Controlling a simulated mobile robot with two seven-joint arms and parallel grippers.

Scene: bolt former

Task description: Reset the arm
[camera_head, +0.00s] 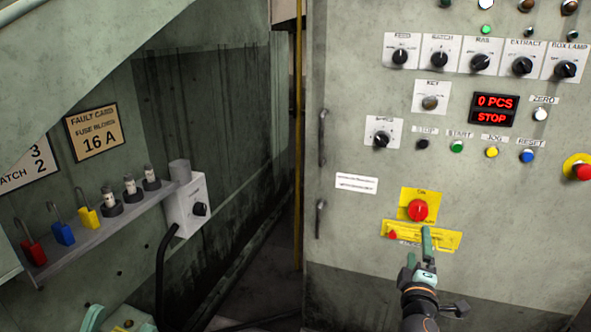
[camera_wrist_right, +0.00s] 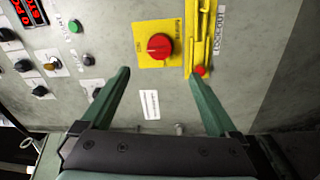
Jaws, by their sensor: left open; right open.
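My right gripper (camera_head: 425,240) is in front of the control panel, just below the red rotary switch (camera_head: 418,210) on its yellow plate. In the right wrist view its two green fingers (camera_wrist_right: 159,77) are spread with nothing between them. The red switch (camera_wrist_right: 159,46) shows beyond the fingertips, with the yellow lockout bar (camera_wrist_right: 190,40) beside it. I cannot tell how far the fingertips are from the panel. At the bottom left of the head view, pale green parts that look like my left gripper (camera_head: 120,318) are partly cut off by the frame edge.
The control panel (camera_head: 350,240) carries knobs, buttons and a red display (camera_head: 493,110) reading "0 PCS STOP". At left, a shelf (camera_head: 100,232) holds red, blue and yellow padlocks and several fuses beside a grey switch box (camera_head: 187,205). A dark gap separates the two sides.

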